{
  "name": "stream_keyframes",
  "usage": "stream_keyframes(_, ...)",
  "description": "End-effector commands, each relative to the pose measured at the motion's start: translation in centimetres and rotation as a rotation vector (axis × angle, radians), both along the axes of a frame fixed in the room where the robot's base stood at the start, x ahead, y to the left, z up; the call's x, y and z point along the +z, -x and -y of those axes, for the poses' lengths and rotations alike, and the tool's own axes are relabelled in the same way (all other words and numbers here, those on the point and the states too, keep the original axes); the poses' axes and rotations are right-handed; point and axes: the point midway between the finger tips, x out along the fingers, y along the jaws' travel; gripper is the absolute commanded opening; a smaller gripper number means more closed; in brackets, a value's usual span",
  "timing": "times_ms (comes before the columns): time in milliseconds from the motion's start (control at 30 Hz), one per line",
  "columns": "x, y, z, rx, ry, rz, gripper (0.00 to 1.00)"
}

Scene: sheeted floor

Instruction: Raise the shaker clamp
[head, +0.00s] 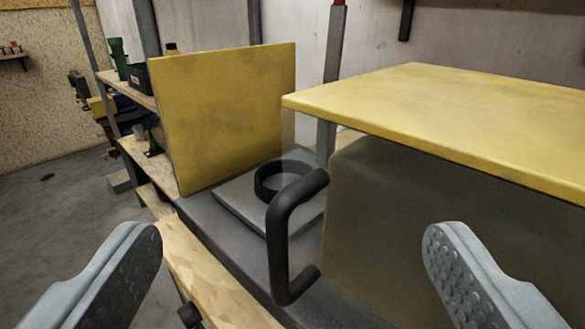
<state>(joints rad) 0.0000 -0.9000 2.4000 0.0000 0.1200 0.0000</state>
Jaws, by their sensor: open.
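A yellow-and-grey machine, apparently the shaker, stands ahead. It has an upright yellow panel (225,115) at left and a flat yellow top (450,115) at right. A dark C-shaped handle (279,240) stands upright before a smoky panel (400,220). A black ring (264,188) sits on a grey plate (230,205) behind the handle and is partly hidden by it. I cannot tell which part is the clamp. My gripper (292,238) is open, with one finger on each side of the picture and the handle showing between them, apparently not touched.
A wooden bench edge (215,290) runs below the machine, with a small dark knob (189,315) on it. Wooden shelves (135,90) with a green bottle (118,58) stand behind left. Grey floor (45,210) at far left is mostly clear.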

Motion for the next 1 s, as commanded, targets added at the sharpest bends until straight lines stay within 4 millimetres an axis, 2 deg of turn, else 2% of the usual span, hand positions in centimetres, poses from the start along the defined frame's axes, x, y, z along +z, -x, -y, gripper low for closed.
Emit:
stream_keyframes(167, 0.0, 0.0, 0.0, 0.0, 0.0, 0.0, 0.86)
stream_keyframes(467, 0.1, -0.1, 0.0, 0.0, 0.0, -0.001, 0.27)
stream_keyframes(600, 1.2, -1.1, 0.1, -0.002, -0.001, -0.027, 0.0)
stream_keyframes(1000, 9.2, -8.4, 0.7, -0.025, -0.011, -0.221, 0.0)
